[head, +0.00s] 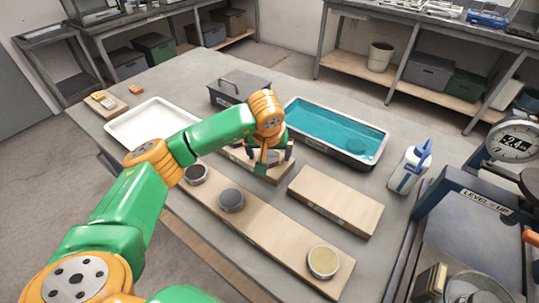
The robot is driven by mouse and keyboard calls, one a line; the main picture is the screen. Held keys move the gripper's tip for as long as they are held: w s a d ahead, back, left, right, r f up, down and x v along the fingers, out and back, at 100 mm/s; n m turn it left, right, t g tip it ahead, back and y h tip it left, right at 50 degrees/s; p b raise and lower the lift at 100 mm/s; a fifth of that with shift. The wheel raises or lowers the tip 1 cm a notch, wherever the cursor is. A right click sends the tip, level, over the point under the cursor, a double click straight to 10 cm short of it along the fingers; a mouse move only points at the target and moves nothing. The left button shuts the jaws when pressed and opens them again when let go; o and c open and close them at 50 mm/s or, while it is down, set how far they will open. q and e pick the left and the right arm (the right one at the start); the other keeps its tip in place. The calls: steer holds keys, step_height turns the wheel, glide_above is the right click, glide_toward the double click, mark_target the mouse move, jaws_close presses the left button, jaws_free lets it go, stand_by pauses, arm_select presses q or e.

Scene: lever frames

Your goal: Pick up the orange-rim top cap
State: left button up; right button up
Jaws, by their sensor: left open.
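My left gripper (274,158) points down over a small wooden block (277,174) in the middle of the table. Its jaws are open, and the gripper hides part of the block's top. I cannot make out a cap with a clear orange rim; anything between the fingers is hidden or too small to tell. On a long wooden board (270,232) nearer me sit three round pieces: a grey one (195,175) partly behind my arm, a dark grey one (231,200), and one with a yellowish face and pale rim (323,262). My right gripper is not in view.
A teal-lined tray (335,128) and a dark lidded box (238,88) stand behind the gripper. A white tray (150,122) is at left. A bare wooden board (335,200), a white-and-blue bottle (409,168) and a dial scale (512,140) are at right.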

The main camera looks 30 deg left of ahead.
arm_select(q)
jaws_close()
stand_by(0.3)
